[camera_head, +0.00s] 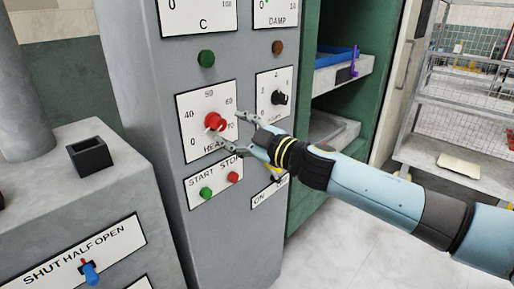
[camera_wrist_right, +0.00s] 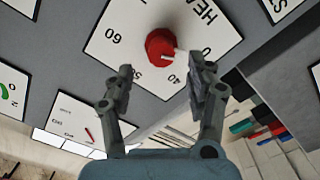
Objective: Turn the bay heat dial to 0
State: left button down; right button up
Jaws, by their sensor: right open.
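The bay heat dial is a red round knob (camera_head: 214,121) on a white plate (camera_head: 190,105) marked HEAT on the grey panel. Its white pointer points to the lower left, roughly toward the 0 mark; the exact reading is hard to tell. My right gripper (camera_head: 228,131) is open just in front of the dial, at its right and lower side. In the right wrist view the red dial (camera_wrist_right: 160,44) shows beyond the two spread fingertips (camera_wrist_right: 160,83), apart from both. My left gripper is not in view.
A black knob (camera_head: 279,98) is on the plate to the right. Green (camera_head: 206,193) and red (camera_head: 233,177) buttons sit below the dial, and a green lamp (camera_head: 206,58) above. A blue-handled lever (camera_head: 90,272) is on the lower left housing. A green-framed bay stands right of the panel.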

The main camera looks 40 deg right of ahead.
pick_arm(q)
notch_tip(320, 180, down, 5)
jog(key=b, duration=0.4)
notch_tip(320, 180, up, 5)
jog(key=p, duration=0.4)
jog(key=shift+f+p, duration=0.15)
jog(key=shift+p, duration=0.2)
pick_arm(e)
jog(key=s+n, duration=0.3)
jog(key=n, duration=1.1)
jog(key=s+n, duration=0.3)
jog(key=n, duration=1.2)
jog(key=shift+s+d+f+n, duration=0.2)
jog(key=shift+d+f+n, duration=0.1)
jog(key=shift+d, duration=0.05)
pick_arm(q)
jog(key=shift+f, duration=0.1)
pick_arm(e)
jog(key=shift+f, duration=0.1)
